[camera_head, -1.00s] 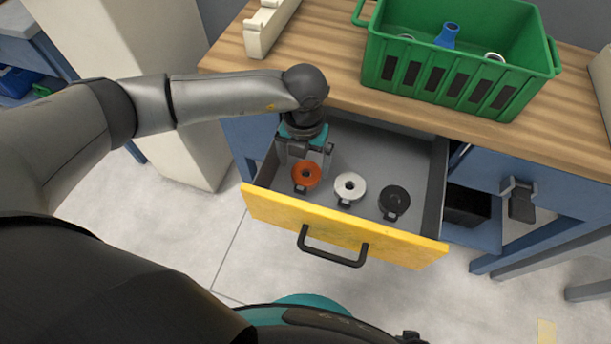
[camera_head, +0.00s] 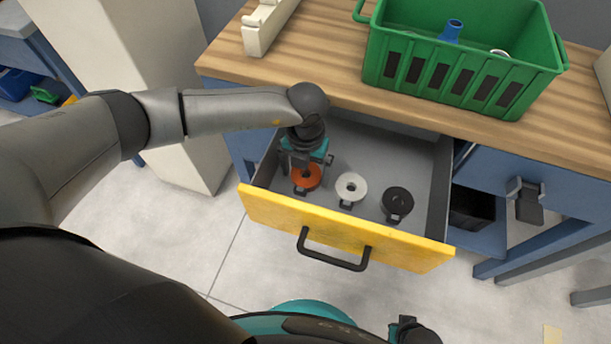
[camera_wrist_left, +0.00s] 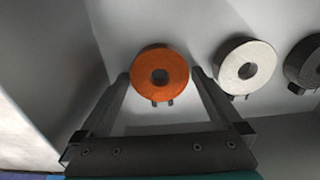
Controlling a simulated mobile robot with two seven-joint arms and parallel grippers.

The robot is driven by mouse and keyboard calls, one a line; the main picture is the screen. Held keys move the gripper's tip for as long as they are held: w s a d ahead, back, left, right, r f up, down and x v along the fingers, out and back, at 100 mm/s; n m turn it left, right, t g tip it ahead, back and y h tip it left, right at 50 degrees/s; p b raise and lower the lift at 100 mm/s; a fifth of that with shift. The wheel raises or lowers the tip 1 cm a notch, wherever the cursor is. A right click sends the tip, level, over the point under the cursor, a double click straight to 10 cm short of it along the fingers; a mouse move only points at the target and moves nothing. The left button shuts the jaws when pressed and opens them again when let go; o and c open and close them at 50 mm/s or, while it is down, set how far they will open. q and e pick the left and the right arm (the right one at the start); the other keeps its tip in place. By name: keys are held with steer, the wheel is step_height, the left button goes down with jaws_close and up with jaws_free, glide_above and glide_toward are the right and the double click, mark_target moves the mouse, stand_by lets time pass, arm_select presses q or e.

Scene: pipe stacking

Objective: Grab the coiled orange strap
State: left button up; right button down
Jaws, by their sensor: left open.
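The coiled orange strap (camera_head: 307,180) lies in the open drawer, at the left of a row of three coils. In the left wrist view the orange strap (camera_wrist_left: 160,75) is a ring with a dark centre and a small dark buckle below it. My left gripper (camera_head: 303,170) is over the drawer, just above and behind the strap. In the wrist view the left gripper (camera_wrist_left: 160,78) is open, with one finger on each side of the strap; I cannot tell whether they touch it.
A white coil (camera_head: 351,186) and a black coil (camera_head: 398,201) lie to the right of the strap. The drawer's yellow front (camera_head: 350,228) and side walls surround them. A green crate (camera_head: 450,75) stands on the wooden bench top (camera_head: 345,95) above.

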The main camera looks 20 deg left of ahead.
arm_select(q)
steer(key=shift+c, duration=0.2)
steer(key=c, duration=1.2)
steer(key=shift+o, duration=0.2)
steer(key=shift+r, duration=0.15)
